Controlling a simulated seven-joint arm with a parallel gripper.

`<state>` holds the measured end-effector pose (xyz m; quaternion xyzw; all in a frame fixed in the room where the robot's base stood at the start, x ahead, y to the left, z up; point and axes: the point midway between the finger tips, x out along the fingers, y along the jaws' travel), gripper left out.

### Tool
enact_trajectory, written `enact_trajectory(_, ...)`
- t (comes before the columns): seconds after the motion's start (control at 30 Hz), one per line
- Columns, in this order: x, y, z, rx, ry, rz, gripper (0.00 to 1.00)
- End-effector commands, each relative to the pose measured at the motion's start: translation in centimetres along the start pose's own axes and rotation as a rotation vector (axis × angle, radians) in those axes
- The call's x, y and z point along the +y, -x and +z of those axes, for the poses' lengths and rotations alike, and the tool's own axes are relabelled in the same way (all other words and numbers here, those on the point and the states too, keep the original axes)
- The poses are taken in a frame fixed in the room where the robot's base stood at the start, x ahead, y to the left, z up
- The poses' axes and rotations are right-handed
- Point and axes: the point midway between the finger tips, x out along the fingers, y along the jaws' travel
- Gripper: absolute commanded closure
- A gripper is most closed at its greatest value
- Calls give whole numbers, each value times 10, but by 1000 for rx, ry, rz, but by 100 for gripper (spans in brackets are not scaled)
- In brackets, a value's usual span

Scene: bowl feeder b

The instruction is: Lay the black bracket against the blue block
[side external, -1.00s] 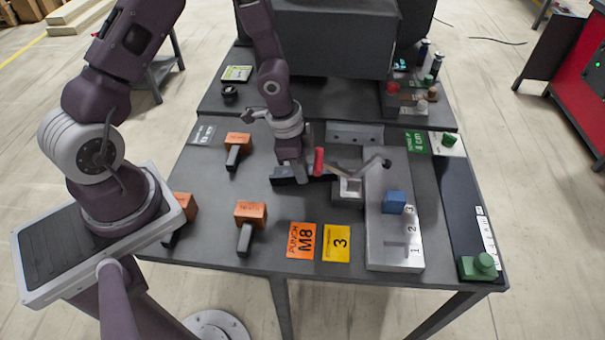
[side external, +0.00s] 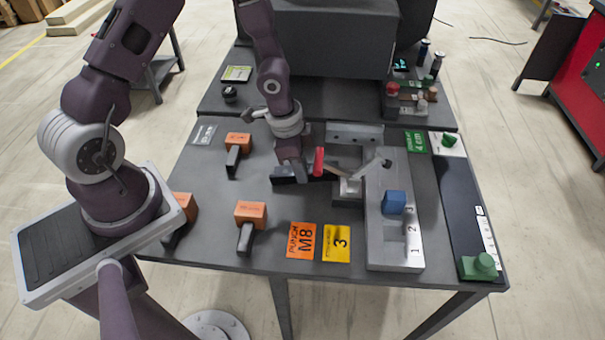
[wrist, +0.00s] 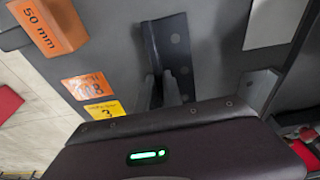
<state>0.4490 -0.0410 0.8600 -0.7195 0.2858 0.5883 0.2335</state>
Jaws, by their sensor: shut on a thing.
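The blue block (side external: 394,201) sits on the grey stepped fixture near the digit 3, right of my gripper; I cannot make it out in the wrist view. The black bracket (side external: 287,174) is at my gripper (side external: 292,168), low over the left part of the table. In the wrist view the bracket (wrist: 170,48) is a dark angled piece with several holes. My gripper's fingers (wrist: 164,92) are shut on its near part. Whether the bracket touches the table is hard to tell.
The grey fixture (side external: 395,247) and a red-handled lever (side external: 319,161) stand right of my gripper. Orange-topped blocks (side external: 250,214) stand left and in front. Orange (side external: 301,239) and yellow (side external: 336,243) labels lie on the table. A large dark machine (side external: 320,45) is behind.

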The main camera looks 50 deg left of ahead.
Motion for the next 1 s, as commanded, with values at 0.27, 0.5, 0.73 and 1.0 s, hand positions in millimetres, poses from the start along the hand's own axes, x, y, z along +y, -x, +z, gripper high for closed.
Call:
enact_trajectory(0.27,-1,18,-4,2,1,-1,100)
enact_trajectory(0.5,-1,34,-7,2,1,-2,100)
enact_trajectory(0.73,0,46,-9,1,1,-1,100)
enact_trajectory(1.0,0,47,-9,0,0,-1,100)
